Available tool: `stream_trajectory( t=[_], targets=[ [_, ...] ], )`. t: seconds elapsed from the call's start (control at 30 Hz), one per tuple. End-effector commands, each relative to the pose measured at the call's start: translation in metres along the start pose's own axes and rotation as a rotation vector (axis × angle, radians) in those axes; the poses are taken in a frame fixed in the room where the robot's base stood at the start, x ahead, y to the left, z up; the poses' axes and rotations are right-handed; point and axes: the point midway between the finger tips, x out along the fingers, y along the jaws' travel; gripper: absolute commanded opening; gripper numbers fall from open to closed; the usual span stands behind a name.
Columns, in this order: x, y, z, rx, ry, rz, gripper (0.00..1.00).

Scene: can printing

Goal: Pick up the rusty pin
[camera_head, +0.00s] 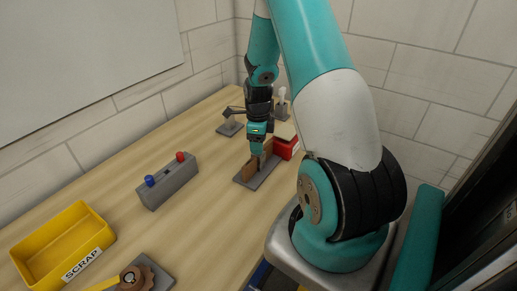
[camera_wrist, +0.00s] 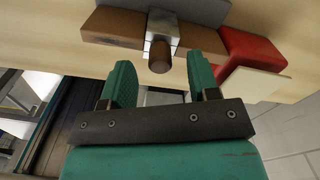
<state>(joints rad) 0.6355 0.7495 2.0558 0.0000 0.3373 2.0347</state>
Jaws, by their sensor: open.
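The rusty pin shows in the wrist view as a short brown cylinder end (camera_wrist: 159,58) projecting from a shiny metal block (camera_wrist: 163,28). Brown blocks (camera_wrist: 113,27) flank the metal block on both sides. In the head view, the brown holder (camera_head: 249,171) stands on a grey base plate (camera_head: 259,180), and the pin itself cannot be made out. My gripper (camera_wrist: 161,75) is open, with its two teal fingers on either side of the pin's line. The pin's end appears just beyond the fingertips. In the head view my gripper (camera_head: 258,151) hangs over the holder.
A red box (camera_head: 286,147) with a cream top stands close to the holder's right. A grey block (camera_head: 168,187) with blue and red knobs is to the left. A yellow SCRAP bin (camera_head: 94,221) and a brown gear (camera_head: 133,279) are nearer. Small grey stands (camera_head: 230,128) are behind.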

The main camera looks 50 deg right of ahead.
Motion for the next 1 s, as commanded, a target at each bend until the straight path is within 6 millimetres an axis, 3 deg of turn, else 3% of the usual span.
stream_trajectory(
  t=[0.2,0.43,0.67,0.7,1.0],
  targets=[
    [0.021,0.0,0.0,0.0,0.0,0.0,0.55],
    [0.023,0.0,0.0,0.0,-0.001,-0.001,0.55],
    [0.023,0.0,0.0,0.0,-0.001,-0.001,0.05],
    [0.023,0.0,0.0,0.0,-0.001,-0.001,0.01],
    [0.021,-0.001,0.0,0.0,-0.001,-0.002,0.01]
  ],
)
